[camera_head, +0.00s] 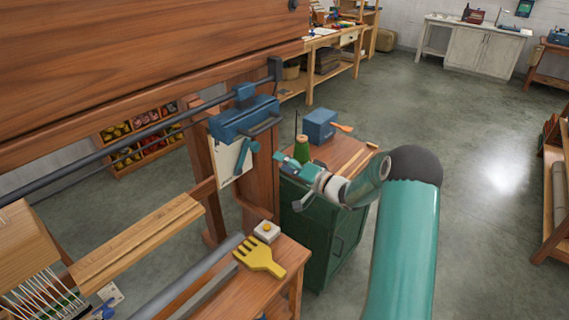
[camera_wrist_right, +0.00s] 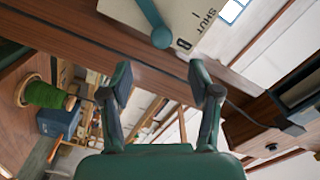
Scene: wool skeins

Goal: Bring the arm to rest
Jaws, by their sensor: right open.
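My right arm, teal with a dark elbow, comes in from the bottom right of the head view and bends left over the green cabinet (camera_head: 325,240). My right gripper (camera_head: 287,162) is near a white plate (camera_head: 225,158) with a teal lever (camera_head: 244,154) on the wooden post. In the right wrist view the two fingers of the gripper (camera_wrist_right: 160,84) stand apart with nothing between them. The plate (camera_wrist_right: 190,18), marked "SHUT", and the lever's rounded end (camera_wrist_right: 162,38) lie beyond the fingertips, apart from them. My left gripper is not in view.
A green spool (camera_head: 301,151) and a blue box (camera_head: 319,126) stand on the cabinet close to the gripper. A yellow comb (camera_head: 259,256) lies on a wooden bench below. A large wooden loom frame (camera_head: 140,60) fills the left. Open floor lies to the right.

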